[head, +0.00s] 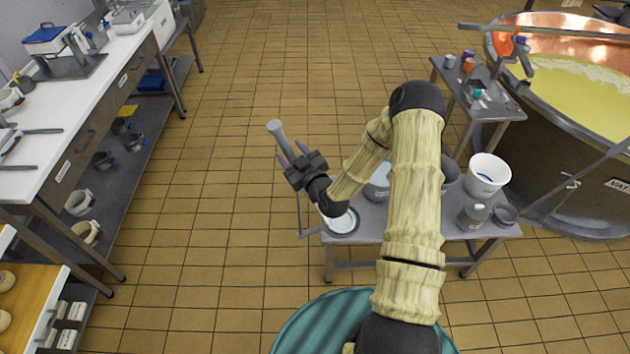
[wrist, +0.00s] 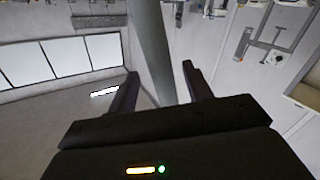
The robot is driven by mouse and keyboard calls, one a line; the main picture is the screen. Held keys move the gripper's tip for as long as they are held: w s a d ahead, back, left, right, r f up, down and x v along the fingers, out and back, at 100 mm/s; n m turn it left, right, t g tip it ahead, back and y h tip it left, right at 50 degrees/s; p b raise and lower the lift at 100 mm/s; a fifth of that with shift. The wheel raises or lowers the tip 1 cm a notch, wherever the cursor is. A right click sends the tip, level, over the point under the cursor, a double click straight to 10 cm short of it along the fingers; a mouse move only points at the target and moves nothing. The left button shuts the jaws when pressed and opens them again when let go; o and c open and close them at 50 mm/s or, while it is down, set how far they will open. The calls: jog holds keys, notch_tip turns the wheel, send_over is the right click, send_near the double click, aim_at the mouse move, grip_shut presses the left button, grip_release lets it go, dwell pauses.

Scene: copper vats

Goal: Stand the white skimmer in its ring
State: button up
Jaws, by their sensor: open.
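A pale grey rod with a thick rounded top, which looks like the handle of the skimmer (head: 279,137), stands tilted above my gripper (head: 294,155) in the head view. My gripper is open, with its dark purple fingers on either side of the rod. In the wrist view the rod (wrist: 151,45) rises between the two separated fingertips (wrist: 160,80). A round white surface (head: 342,222) with a dark rim shows below my wrist at the table's left corner; I cannot tell whether it is the skimmer's head. The ring is not clearly visible; my gripper and arm hide the rod's lower part.
A thin grey bracket (head: 300,216) stands at the left end of the small grey table (head: 385,228). The table holds a white bucket (head: 487,174), grey containers and a jug (head: 473,215). A copper vat (head: 575,130) is at right, a long bench (head: 85,105) at left. Tiled floor between is clear.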

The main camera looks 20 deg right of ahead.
jog(key=p+v, duration=0.2)
jog(key=v, duration=1.2)
jog(key=shift+s+d, duration=0.3)
jog(key=shift+a, duration=0.2)
jog(key=shift+d, duration=0.1)
